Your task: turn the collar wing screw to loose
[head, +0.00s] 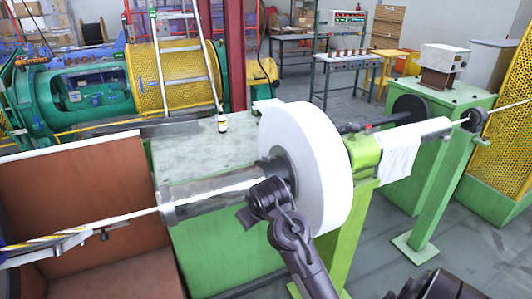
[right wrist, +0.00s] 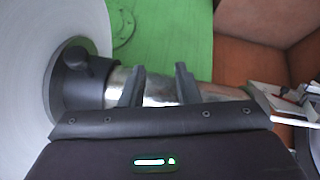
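The dark collar (head: 276,160) sits around the shiny steel shaft (head: 210,190), against the big white disc (head: 325,165). In the right wrist view the collar (right wrist: 88,90) is at the left, and a dark rounded knob on it, apparently the wing screw (right wrist: 76,63), faces the camera. My right gripper (right wrist: 159,70) is open and empty, its two fingers apart in front of the shaft, to the right of the collar and not around the screw. In the head view my right arm covers the front of the collar; the screw and fingertips cannot be made out. My left gripper is not in view.
A brown open box (head: 85,200) stands left of the shaft, with a strand running to the shaft's end. The green machine table (head: 220,145) lies behind. A bright green block (head: 363,152) stands right of the disc.

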